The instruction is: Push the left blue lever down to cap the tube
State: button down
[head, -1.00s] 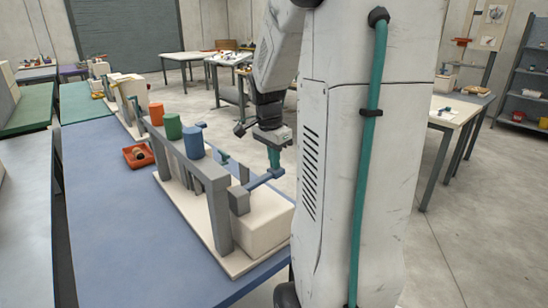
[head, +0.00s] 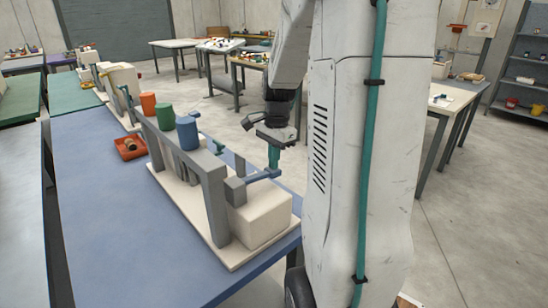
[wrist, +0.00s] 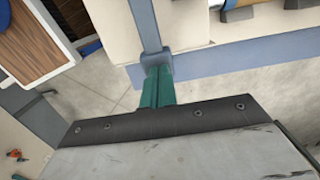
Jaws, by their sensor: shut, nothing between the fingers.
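The spiral winder (head: 214,196) stands on a blue table, with a grey frame on a cream base. A blue lever (head: 258,176) sticks out to the right from its near end. It also shows in the wrist view (wrist: 147,27), ending in a square knob. A second small lever (head: 216,146) sits farther back; I cannot tell which one the task calls left. My gripper (head: 274,157) is shut and empty, its teal fingers pointing down at the near lever's outer end. In the wrist view the fingers (wrist: 158,86) meet the knob; contact is unclear. I cannot make out the tube.
A red tray (head: 128,153) sits left of the winder. The blue table (head: 110,225) is clear at front left.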

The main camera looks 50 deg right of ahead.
jog(key=shift+s+f, duration=0.15)
jog(key=shift+f, duration=0.2)
notch_tip(320, 180, up, 14)
jog(key=d, duration=0.2)
jog(key=shift+r, duration=0.25)
dwell(0.7)
